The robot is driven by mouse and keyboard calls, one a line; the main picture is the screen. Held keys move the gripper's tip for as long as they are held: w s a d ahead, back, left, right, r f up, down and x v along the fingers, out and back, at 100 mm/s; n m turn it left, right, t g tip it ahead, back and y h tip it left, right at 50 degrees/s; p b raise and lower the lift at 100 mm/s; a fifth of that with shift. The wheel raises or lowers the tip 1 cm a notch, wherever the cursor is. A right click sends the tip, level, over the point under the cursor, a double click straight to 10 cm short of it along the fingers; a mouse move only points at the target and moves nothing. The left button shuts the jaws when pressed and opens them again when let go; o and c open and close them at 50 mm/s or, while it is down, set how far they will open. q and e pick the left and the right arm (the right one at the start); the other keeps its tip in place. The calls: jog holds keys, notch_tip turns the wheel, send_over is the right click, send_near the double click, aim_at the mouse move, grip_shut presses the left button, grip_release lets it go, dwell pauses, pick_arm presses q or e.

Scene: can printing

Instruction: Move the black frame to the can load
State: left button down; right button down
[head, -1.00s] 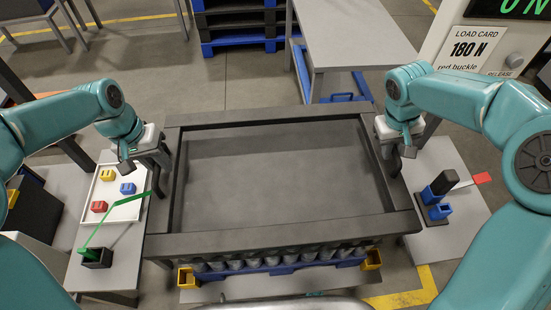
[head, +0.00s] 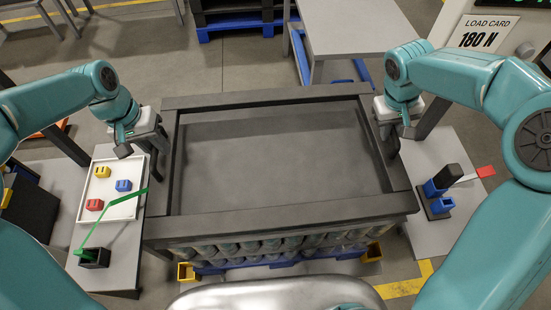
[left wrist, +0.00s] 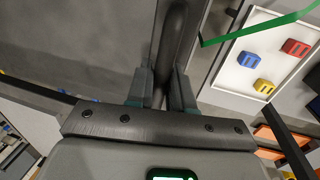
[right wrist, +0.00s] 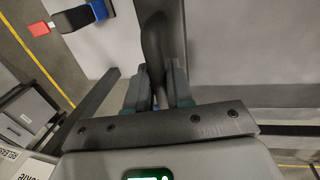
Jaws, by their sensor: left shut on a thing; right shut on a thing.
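The black frame (head: 285,223) is a large rectangle lying level around a grey sheet. Its front rail is just above the can load (head: 275,246), grey cans on a blue pallet (head: 290,263). I cannot tell whether frame and cans touch. My left gripper (head: 163,148) is shut on the frame's left side, on a dark bar also seen in the left wrist view (left wrist: 172,45). My right gripper (head: 386,133) is shut on its right side, on a similar bar in the right wrist view (right wrist: 153,45). Most cans are hidden under the frame.
A left side table holds a white tray (head: 122,210) with coloured buckles and a green strap (head: 112,211). Yellow corner pieces (head: 187,272) flank the pallet. A grey table (head: 355,35) stands behind.

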aim_at(162, 156)
pick_arm(q)
jog(key=shift+a+f, duration=0.1)
jog(key=shift+f, duration=0.05)
pick_arm(e)
jog(key=shift+a, duration=0.1)
